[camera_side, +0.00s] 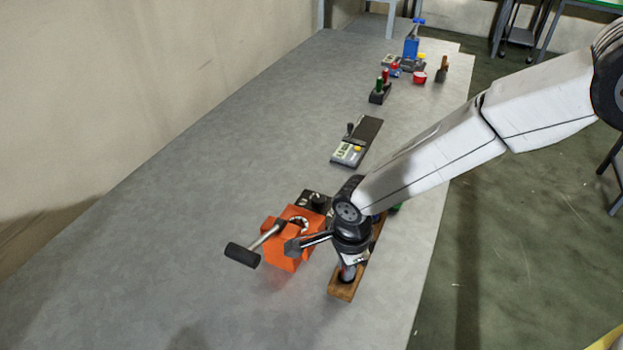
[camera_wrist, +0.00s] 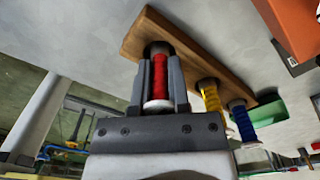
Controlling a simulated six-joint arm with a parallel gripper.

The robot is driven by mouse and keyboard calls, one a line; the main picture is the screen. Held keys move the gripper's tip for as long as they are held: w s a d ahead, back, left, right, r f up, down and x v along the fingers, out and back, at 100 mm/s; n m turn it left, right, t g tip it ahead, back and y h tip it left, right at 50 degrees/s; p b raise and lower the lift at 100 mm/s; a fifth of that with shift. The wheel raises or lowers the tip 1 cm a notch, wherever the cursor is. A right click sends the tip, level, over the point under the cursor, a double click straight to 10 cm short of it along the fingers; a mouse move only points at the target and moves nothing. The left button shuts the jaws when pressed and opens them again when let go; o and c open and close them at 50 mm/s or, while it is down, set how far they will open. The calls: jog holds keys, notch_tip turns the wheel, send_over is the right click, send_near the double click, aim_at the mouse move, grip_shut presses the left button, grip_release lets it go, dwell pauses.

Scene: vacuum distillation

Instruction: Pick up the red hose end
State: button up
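The red hose end (camera_wrist: 160,78) stands in a wooden rack (camera_wrist: 133,38) in the wrist view, its dark tip at the wood and its pale end toward my gripper. My gripper (camera_wrist: 160,68) has one dark finger on each side of it, close against its sides; I cannot tell whether they press on it. In the side view my gripper (camera_side: 347,271) points down at the near end of the wooden rack (camera_side: 343,291), and the red hose end is hidden there.
A yellow hose end (camera_wrist: 211,98) and a blue one (camera_wrist: 240,117) stand beside it in the rack. An orange block (camera_side: 286,250) with a black-handled lever is close left of my gripper. A flat dark device (camera_side: 367,131) lies farther back. The left of the grey table (camera_side: 150,240) is clear.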

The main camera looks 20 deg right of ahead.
grip_shut()
jog(key=shift+r, duration=0.1)
jog(key=shift+r, duration=0.7)
jog(key=s+d+r, duration=0.7)
jog(key=s+r, duration=0.4)
jog(key=s, duration=0.1)
jog(key=shift+r, duration=0.2)
jog(key=shift+w+d, duration=0.1)
jog(key=shift+d, duration=0.05)
dwell(0.3)
